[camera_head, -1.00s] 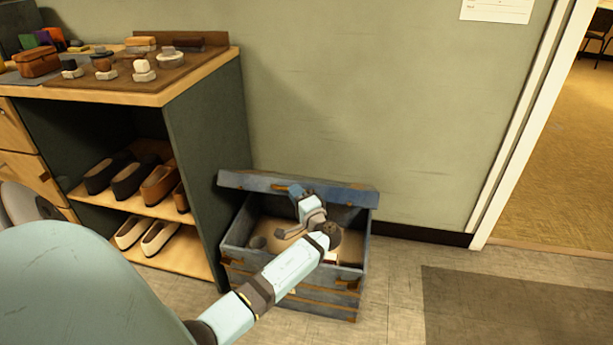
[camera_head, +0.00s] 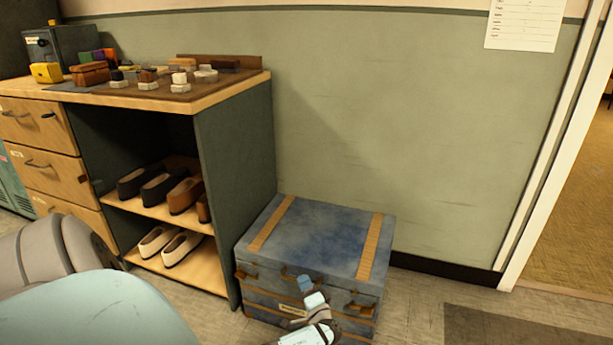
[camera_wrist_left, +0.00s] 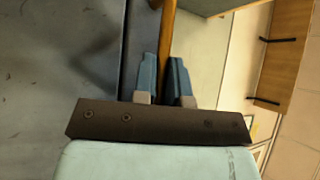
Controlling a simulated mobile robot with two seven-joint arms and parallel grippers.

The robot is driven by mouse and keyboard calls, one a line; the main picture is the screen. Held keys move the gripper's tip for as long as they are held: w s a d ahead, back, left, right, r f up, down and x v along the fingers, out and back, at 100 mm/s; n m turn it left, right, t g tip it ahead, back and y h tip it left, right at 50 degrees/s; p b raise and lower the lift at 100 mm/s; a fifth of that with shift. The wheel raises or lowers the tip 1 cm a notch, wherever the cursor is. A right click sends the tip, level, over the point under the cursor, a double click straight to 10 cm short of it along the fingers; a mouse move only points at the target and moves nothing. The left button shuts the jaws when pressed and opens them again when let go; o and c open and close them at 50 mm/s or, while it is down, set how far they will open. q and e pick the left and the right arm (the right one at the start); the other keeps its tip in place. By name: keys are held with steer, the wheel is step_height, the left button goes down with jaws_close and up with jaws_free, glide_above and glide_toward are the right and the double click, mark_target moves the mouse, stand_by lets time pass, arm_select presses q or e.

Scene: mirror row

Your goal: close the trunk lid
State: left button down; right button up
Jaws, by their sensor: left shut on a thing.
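The blue trunk (camera_head: 255,302) stands on the floor beside the shelf unit. Its lid (camera_head: 318,238), blue with two tan straps, lies down flat over the box and hides the inside. I cannot tell whether a thin gap is left at the front edge. My left gripper (camera_head: 304,283) is at the middle of the lid's front edge. In the left wrist view its blue fingers (camera_wrist_left: 165,80) are shut on a brown lid handle (camera_wrist_left: 168,38). My right gripper is not in view.
The shelf unit (camera_head: 233,190) with several shoes stands close on the trunk's left. Its top holds a brown tray (camera_head: 215,90) and small items. A green wall (camera_head: 400,130) is behind the trunk. A dark mat (camera_head: 520,330) lies on open floor at the right.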

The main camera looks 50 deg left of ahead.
arm_select(q)
steer(key=shift+a+f, duration=0.15)
steer(key=shift+f, duration=0.55)
steer(key=shift+s+f, duration=0.1)
steer(key=c, duration=1.2)
jaws_free()
steer(key=shift+f, duration=0.25)
steer(key=shift+o, duration=0.2)
steer(key=shift+d, duration=0.2)
steer(key=shift+s+d, duration=0.1)
